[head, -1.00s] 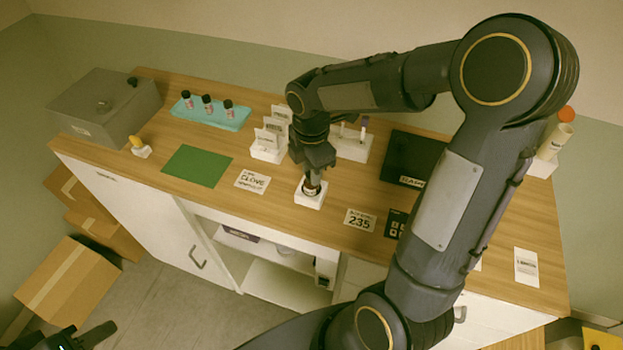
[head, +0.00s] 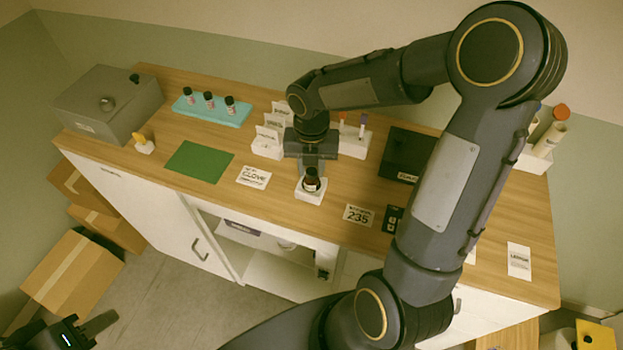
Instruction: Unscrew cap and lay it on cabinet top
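A small brown bottle (head: 312,186) with a dark top stands in a white holder (head: 309,196) near the front edge of the wooden cabinet top (head: 225,128). My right gripper (head: 311,168) points down right at the bottle's top. Its fingers are small and dark against the dark top, so I cannot tell whether they grip the cap. No loose cap shows on the cabinet top. My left gripper (head: 82,332) is low at the bottom left corner, away from the cabinet and partly cut off; its opening is unclear.
A "CLOVE" card (head: 254,177) and green mat (head: 199,161) lie left of the holder. A "235" card (head: 357,215) lies right. Behind are a white card stand (head: 267,146) and a teal rack (head: 217,112) with three bottles. A grey box (head: 108,103) stands far left.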

